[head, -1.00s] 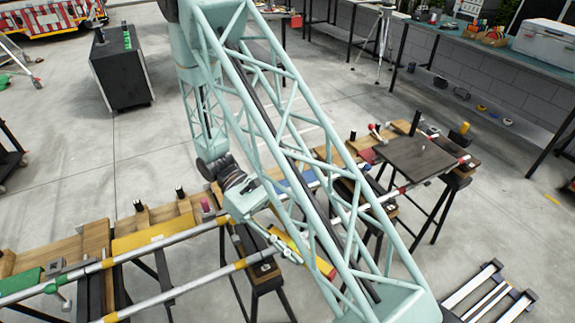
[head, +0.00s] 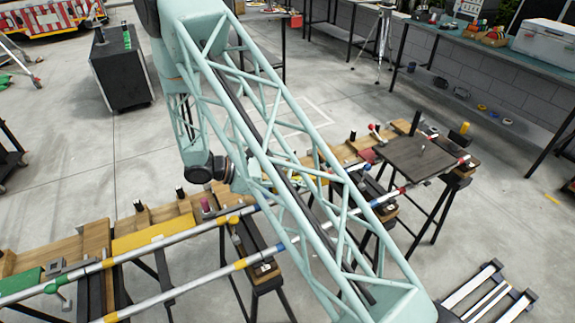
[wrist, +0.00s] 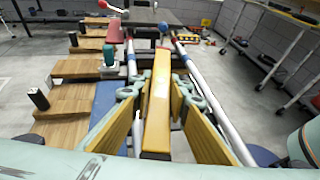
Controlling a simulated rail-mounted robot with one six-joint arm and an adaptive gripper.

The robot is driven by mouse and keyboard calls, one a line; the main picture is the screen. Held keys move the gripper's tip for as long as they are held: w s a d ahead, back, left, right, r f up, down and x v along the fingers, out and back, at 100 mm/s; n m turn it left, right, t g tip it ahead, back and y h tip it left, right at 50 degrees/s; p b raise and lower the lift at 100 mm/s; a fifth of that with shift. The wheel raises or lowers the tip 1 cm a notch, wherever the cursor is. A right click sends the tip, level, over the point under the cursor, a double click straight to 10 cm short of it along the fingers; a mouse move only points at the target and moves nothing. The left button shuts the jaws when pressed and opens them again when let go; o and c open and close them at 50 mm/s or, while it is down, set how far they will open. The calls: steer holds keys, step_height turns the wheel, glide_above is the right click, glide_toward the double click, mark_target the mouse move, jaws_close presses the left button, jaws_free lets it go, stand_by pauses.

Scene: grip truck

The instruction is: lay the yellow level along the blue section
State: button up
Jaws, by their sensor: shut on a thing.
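The yellow level (wrist: 156,122) is a long bar running away from me down the middle of the wrist view. My gripper (wrist: 159,84) has yellow pads on both sides of it and is shut on it. The blue section (wrist: 107,112) shows as a flat blue board left of and below the level, partly covered by my left finger. The level appears to be above the rails rather than lying on the blue board; the exact gap cannot be told. In the head view my lattice arm hides the gripper and most of the level.
Silver pipes (wrist: 207,88) run along the bench, one near the level's right side. A yellow section (head: 150,238) and a dark board (head: 415,158) lie on the trestles.

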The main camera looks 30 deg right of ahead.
steer(key=w+n+t, duration=0.3)
steer(key=w, duration=0.6)
steer(key=shift+r+t+h, duration=0.15)
steer(key=shift+t+h, duration=0.15)
steer(key=shift+s+d+f, duration=0.1)
steer(key=shift+f, duration=0.15)
steer(key=shift+f+b, duration=1.6)
steer(key=shift+f, duration=1.4)
steer(key=o, duration=1)
